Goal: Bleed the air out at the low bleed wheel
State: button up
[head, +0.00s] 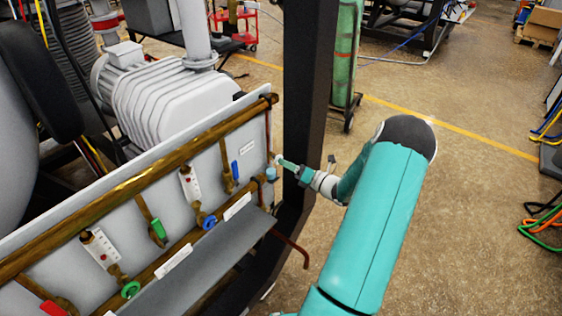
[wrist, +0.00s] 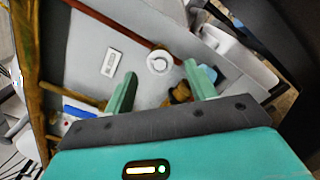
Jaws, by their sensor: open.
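My gripper (head: 282,162) is at the right end of the valve panel, by the end of the pipework. In the wrist view its two teal fingers (wrist: 159,76) stand apart with nothing gripped. A small white round wheel (wrist: 159,61) shows beyond the gap between the fingertips. The labels are too small to read, so I cannot tell which is the low bleed wheel.
The grey panel carries a brass upper pipe (head: 150,176), a green wheel (head: 130,290), a blue wheel (head: 209,222), a blue lever (head: 235,170) and a red handle (head: 52,308). A dark upright post (head: 305,90) stands close behind my gripper. Open floor lies to the right.

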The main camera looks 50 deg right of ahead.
jog(key=s, duration=0.8)
jog(key=shift+s+d, duration=0.4)
